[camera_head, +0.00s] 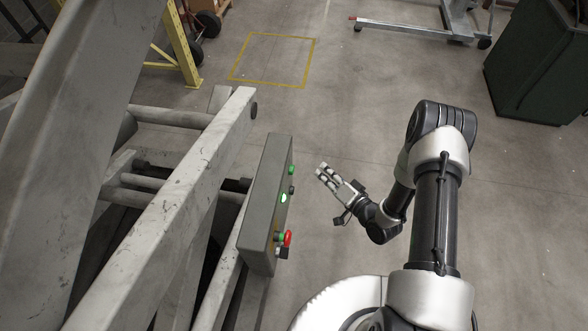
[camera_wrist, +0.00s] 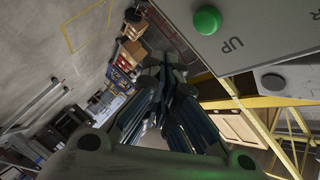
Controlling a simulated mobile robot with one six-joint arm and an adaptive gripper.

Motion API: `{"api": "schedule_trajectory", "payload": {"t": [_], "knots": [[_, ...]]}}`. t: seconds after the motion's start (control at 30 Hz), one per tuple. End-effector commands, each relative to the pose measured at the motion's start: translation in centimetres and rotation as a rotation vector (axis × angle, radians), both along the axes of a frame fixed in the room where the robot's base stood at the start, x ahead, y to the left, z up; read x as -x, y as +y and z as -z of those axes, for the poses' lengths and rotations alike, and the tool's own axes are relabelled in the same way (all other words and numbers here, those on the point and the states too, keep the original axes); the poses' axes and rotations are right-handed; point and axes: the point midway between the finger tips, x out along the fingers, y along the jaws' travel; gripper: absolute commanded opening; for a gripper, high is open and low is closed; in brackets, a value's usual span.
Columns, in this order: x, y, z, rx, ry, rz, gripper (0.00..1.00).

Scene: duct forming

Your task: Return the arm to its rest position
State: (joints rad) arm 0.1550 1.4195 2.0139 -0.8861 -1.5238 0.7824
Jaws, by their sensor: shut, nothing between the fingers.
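My gripper (camera_head: 323,172) is in the middle of the head view, at the end of my bent arm. Its fingers are shut with nothing between them. It points up and left and is apart from the grey control box (camera_head: 262,200) to its left. In the wrist view my gripper (camera_wrist: 160,85) shows close up with the fingers together. The control box face (camera_wrist: 265,40) fills the upper right there, with a green button (camera_wrist: 207,20) beside the word UP.
Large grey metal beams (camera_head: 170,215) of a machine fill the left. The box carries a lit green button (camera_head: 284,198) and a red button (camera_head: 288,238). A yellow floor square (camera_head: 240,80) lies behind. A dark green bin (camera_head: 540,65) stands at the back right. Floor around my arm is clear.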

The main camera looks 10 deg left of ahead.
Motion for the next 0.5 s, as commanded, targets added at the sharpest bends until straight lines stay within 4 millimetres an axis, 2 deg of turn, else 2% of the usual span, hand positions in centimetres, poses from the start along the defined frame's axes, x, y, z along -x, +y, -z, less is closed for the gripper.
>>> {"api": "schedule_trajectory", "payload": {"t": [0.5], "knots": [[-0.26, -0.07, -0.21, 0.01, -0.003, 0.0, 0.0]]}}
